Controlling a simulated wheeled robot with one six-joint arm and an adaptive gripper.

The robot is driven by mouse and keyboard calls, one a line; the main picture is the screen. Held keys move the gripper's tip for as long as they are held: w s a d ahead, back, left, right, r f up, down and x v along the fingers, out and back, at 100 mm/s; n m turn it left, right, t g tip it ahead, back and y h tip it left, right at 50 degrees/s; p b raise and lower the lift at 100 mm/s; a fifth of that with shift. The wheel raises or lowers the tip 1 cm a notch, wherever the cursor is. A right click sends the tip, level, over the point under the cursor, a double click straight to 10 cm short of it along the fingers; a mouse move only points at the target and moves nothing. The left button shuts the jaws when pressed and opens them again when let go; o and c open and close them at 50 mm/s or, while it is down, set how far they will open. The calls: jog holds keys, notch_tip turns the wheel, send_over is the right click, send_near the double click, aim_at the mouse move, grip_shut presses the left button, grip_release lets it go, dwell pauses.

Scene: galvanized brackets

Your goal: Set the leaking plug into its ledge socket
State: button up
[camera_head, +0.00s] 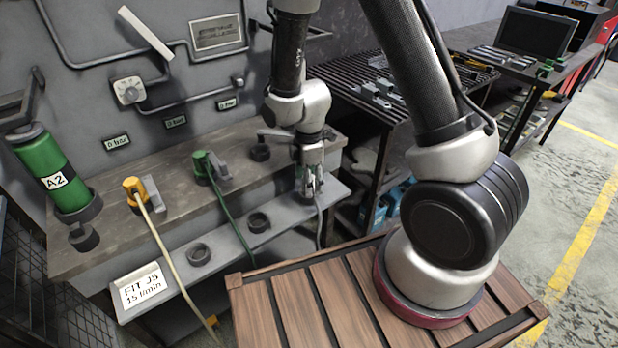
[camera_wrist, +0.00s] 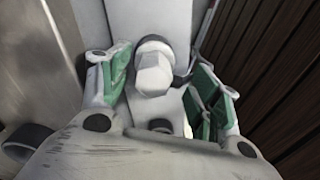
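My gripper (camera_head: 311,186) points down at the right end of the grey ledge (camera_head: 285,218). In the wrist view its green-padded fingers (camera_wrist: 160,90) stand apart, one on each side of a pale grey plug (camera_wrist: 153,78), with gaps showing. A dark ring (camera_wrist: 156,42) shows around or just behind the plug; I cannot tell how deep it sits. A grey hose (camera_head: 319,225) hangs below the gripper. Two empty dark ring sockets, one in the middle (camera_head: 259,222) and one at left (camera_head: 199,254), are on the ledge. No leak is visible.
A yellow plug (camera_head: 135,188) and a green plug (camera_head: 204,165) stand on the bench (camera_head: 150,222), their hoses hanging over the ledge. An empty bench ring (camera_head: 260,152) is left of my gripper. A green A2 cylinder (camera_head: 50,165) stands left. A slatted wooden surface (camera_head: 290,305) lies in front.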

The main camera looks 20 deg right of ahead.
dwell(0.3)
notch_tip(320, 180, up, 12)
dwell(0.4)
jog(key=shift+w, duration=0.1)
